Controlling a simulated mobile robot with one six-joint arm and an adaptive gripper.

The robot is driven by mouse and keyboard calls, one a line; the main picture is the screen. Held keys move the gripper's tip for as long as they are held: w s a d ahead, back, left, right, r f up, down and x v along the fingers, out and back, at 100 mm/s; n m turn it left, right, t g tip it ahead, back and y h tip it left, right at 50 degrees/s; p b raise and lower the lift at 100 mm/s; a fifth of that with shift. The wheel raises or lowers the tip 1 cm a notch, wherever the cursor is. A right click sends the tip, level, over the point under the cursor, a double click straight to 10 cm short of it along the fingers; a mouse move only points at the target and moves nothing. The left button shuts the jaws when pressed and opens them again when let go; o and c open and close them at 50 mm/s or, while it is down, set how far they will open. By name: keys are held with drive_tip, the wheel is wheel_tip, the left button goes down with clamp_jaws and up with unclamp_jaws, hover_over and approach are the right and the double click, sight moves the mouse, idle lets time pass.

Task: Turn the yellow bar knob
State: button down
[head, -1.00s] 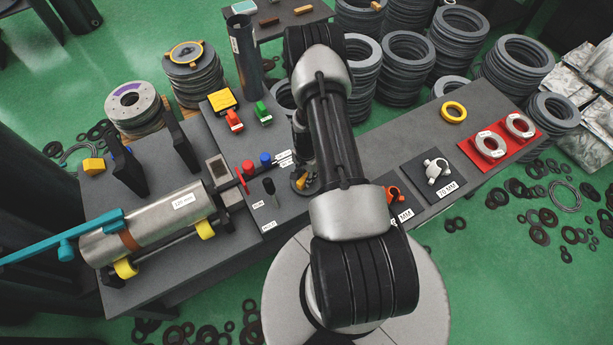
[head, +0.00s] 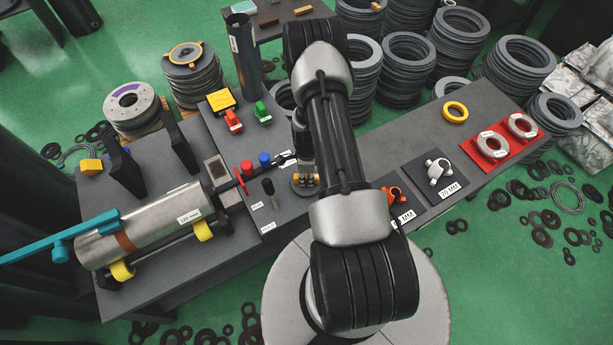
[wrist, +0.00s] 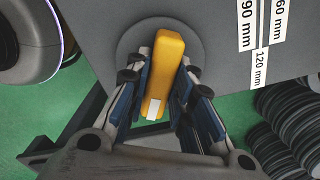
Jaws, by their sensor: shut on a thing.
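The yellow bar knob (wrist: 170,60) sits on a round grey disc (wrist: 188,32) on the dark panel. In the wrist view the bar stands nearly upright, tilted a little right at its top, with a white patch at its near end. My gripper (wrist: 168,82) is shut on it, with a blue-padded finger against each long side. In the head view only small parts of the knob (head: 297,178) show below my gripper; the rest is hidden by it.
Scale labels (wrist: 259,65) lie right of the knob. A steel cylinder (head: 150,228) lies farther left. Clamp parts (head: 438,172) sit on the bench to the right.

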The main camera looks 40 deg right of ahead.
drive_tip(key=shift+m, duration=0.9)
drive_tip(key=c, duration=1.4)
unclamp_jaws()
wheel_tip(320, 180, up, 12)
